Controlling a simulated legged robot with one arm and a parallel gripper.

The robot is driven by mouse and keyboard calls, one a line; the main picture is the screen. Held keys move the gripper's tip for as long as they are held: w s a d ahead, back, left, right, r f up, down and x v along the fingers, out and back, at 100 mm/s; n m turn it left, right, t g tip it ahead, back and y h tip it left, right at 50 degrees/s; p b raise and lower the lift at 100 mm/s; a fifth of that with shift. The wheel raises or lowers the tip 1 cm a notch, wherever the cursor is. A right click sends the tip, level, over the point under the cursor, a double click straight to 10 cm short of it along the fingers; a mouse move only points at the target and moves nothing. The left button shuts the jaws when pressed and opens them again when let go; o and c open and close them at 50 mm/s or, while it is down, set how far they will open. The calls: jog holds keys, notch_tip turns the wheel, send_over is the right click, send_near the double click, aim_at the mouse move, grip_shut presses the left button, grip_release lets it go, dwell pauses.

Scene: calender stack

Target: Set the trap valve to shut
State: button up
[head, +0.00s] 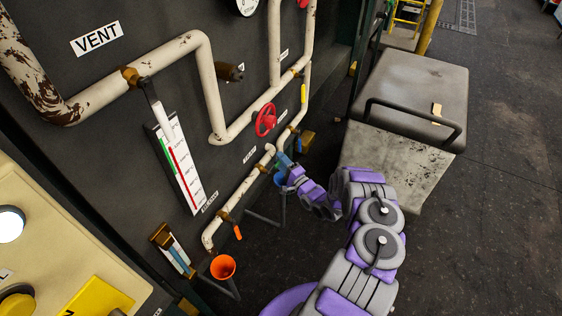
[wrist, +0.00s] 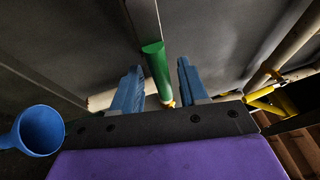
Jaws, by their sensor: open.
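A green valve handle (wrist: 156,65) shows in the wrist view, with a brass-coloured part at its lower end by a pale pipe (wrist: 103,98). My gripper (wrist: 160,72) is open, with one blue finger on each side of the green handle and a gap on both sides. In the head view my gripper (head: 284,168) is at the low pale pipe (head: 241,191) on the dark panel and largely hides the handle there. No readable label shows which valve is the trap valve.
A blue funnel (wrist: 40,130) is close to my gripper at the left of the wrist view. An orange funnel (head: 223,267), an orange handle (head: 238,232) and a red handwheel (head: 266,119) are nearby. Floor is open beyond.

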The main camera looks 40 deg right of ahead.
jog(key=shift+w, duration=0.15)
grip_shut()
dwell(0.4)
